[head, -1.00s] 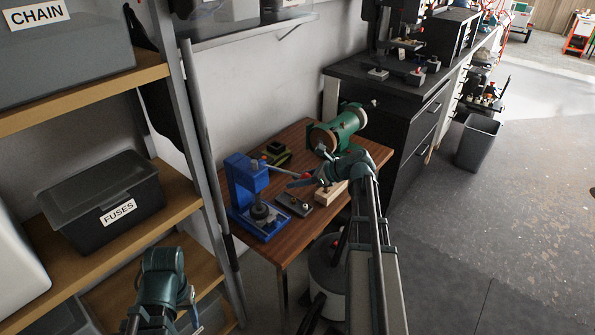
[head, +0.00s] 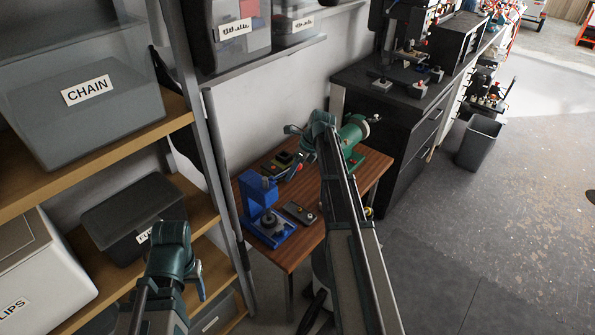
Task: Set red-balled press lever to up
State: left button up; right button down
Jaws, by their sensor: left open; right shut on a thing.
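The blue press (head: 259,196) stands upright on the left side of the small wooden table. Its thin grey lever (head: 290,171) slants up and to the right from the press head towards my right gripper (head: 297,142). My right gripper is shut on the lever's outer end, above the table. The red ball is not clearly visible there; the jaws seem to hide it. My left gripper (head: 200,280) is open and empty, low in front of the shelf, well away from the press.
A green cylindrical machine (head: 354,134) stands at the table's back right, close to my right arm. A dark box with yellow and red parts (head: 281,162) sits behind the press. A grey plate (head: 299,212) lies beside it. A shelf post (head: 228,190) rises at left.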

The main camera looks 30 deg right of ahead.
jog(key=shift+w+a+r+p, duration=0.3)
jog(key=shift+w+r+p, duration=0.1)
jog(key=shift+w+r, duration=0.3)
jog(key=shift+w, duration=0.1)
jog(key=shift+c, duration=2.2)
grip_release()
jog(key=p+v, duration=1.2)
jog(key=v, duration=0.1)
jog(key=shift+r+p, duration=0.35)
